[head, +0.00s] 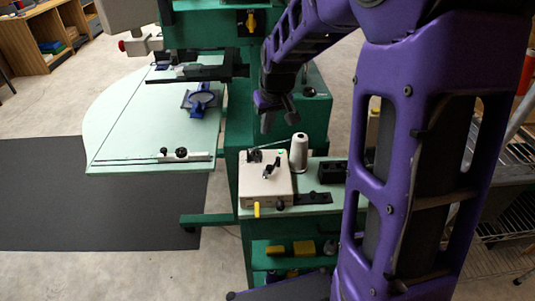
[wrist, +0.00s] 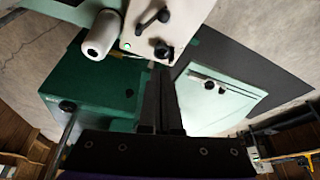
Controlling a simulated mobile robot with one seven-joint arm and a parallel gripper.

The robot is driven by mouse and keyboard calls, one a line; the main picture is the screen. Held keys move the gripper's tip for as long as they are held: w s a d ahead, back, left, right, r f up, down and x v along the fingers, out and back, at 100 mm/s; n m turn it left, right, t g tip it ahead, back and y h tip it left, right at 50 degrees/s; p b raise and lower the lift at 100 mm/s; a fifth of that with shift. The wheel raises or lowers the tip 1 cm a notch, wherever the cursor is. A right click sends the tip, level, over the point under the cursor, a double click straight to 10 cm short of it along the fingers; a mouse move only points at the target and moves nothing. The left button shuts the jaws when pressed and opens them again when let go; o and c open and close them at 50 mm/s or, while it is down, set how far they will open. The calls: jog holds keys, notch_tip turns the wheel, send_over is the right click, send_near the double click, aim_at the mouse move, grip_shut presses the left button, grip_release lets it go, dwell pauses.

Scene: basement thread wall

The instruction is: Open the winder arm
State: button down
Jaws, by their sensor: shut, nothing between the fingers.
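The winder is a cream box (head: 265,186) on the pale green shelf of the machine. A small black lever, apparently the winder arm (head: 270,168), sits on its top; I cannot tell how far it is swung. In the wrist view the box (wrist: 140,40) is at the top, with the black lever (wrist: 154,19) and a black knob (wrist: 163,50) on it. My gripper (head: 278,118) is above and behind the box, pointing down, apart from the lever. Its dark fingers (wrist: 160,72) are together and empty.
A white thread cone (head: 299,153) stands close beside the box, also in the wrist view (wrist: 101,34). A black block (head: 331,172) lies right of it. The green machine column (head: 240,110) and pale table (head: 130,125) are to the left. Wire shelving (head: 500,240) stands right.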

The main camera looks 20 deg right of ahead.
send_over(274, 166)
jog(key=w+a, duration=0.3)
jog(key=f, duration=0.9)
jog(key=shift+d+f+b, duration=0.15)
jog(key=shift+d+b, duration=0.1)
jog(key=shift+b, duration=0.15)
jog(key=shift+s+d+f, duration=0.1)
jog(key=shift+s+f, duration=0.1)
jog(key=shift+s, duration=0.05)
jog(key=shift+s+d+f, duration=0.1)
jog(key=shift+s+f, duration=0.05)
jog(key=shift+s, duration=0.65)
jog(key=shift+s+f, duration=0.1)
jog(key=shift+s, duration=0.7)
jog(key=shift+s+d+n+y+p, duration=0.3)
jog(key=shift+n+p, duration=0.25)
jog(key=shift+n, duration=0.15)
jog(key=shift+s+d, duration=0.5)
jog(key=shift+d, duration=0.35)
jog(key=shift+w+a+b, duration=0.3)
jog(key=shift+w+a, duration=0.2)
jog(key=shift+w, duration=0.1)
